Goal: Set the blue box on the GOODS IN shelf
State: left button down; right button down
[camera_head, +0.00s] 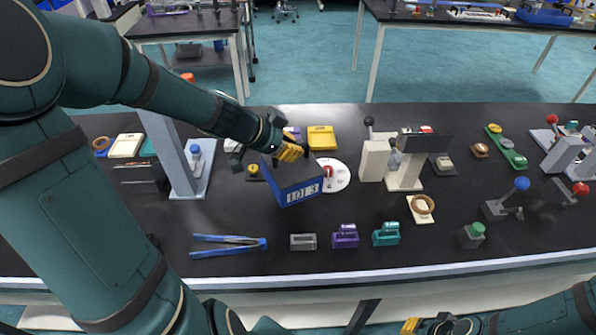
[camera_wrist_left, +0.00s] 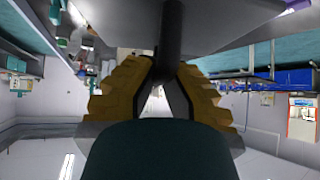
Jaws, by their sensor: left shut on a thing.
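The blue box (camera_head: 297,190) has a pale label with dark characters on its front. It is tilted and appears held above the black bench, right below my left gripper (camera_head: 291,150). In the left wrist view the yellow fingers of that gripper (camera_wrist_left: 162,88) close around a dark bar (camera_wrist_left: 171,40); I cannot tell which part of the box this is. My right gripper (camera_head: 412,326) shows only as a yellow tip at the bottom edge; its jaws cannot be judged. I cannot make out a GOODS IN shelf sign in either view.
On the black bench (camera_head: 450,245) stand a grey column stand (camera_head: 172,160), blue-handled pliers (camera_head: 228,243), a white disc (camera_head: 337,175), a beige device (camera_head: 376,160), and grey, purple (camera_head: 345,236) and teal (camera_head: 386,234) blocks near the front. More tables stand behind.

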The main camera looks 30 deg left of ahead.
aim_at(284, 166)
pick_arm(q)
notch_tip(284, 166, down, 3)
jog(key=shift+w+f+b, duration=0.1)
jog(key=shift+b, duration=0.65)
jog(key=shift+f+b, duration=1.45)
jog(key=shift+f, duration=0.55)
jog(key=shift+r, duration=0.1)
jog(key=c, duration=1.4)
grip_release()
jog(key=shift+c, duration=0.2)
jog(key=o, duration=0.3)
